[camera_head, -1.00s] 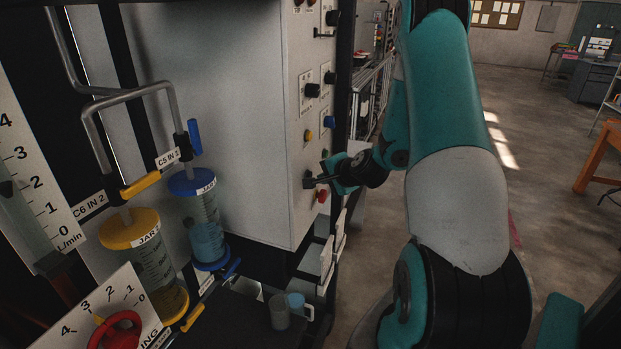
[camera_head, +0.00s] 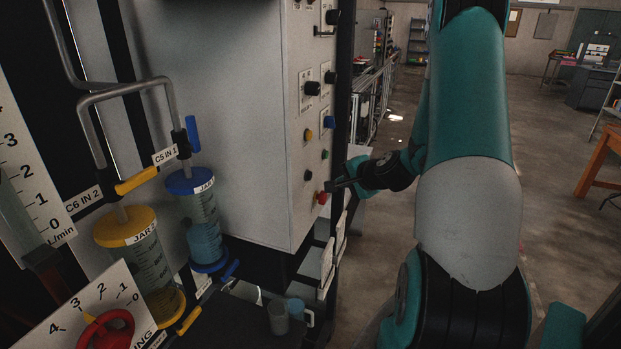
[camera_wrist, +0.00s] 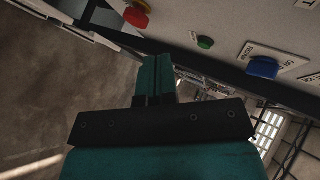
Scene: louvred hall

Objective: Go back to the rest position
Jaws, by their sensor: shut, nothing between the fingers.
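My gripper (camera_head: 336,186) is at the right edge of the white control box (camera_head: 230,120) in the head view, close to its lower right corner. In the wrist view my gripper (camera_wrist: 155,80) shows its two teal fingers pressed together with nothing between them. A red button (camera_wrist: 136,15) on the panel lies beyond the fingertips to the upper left, apart from them in the picture. A green button (camera_wrist: 205,42) and a blue knob (camera_wrist: 263,68) sit to the right of the fingers.
Two jars, one with a blue lid (camera_head: 192,181) and one with a yellow lid (camera_head: 124,226), stand left of the box. Cups (camera_head: 296,308) stand on a dark shelf below. An orange table (camera_head: 600,160) is far right. Open floor (camera_head: 390,240) lies right of the box.

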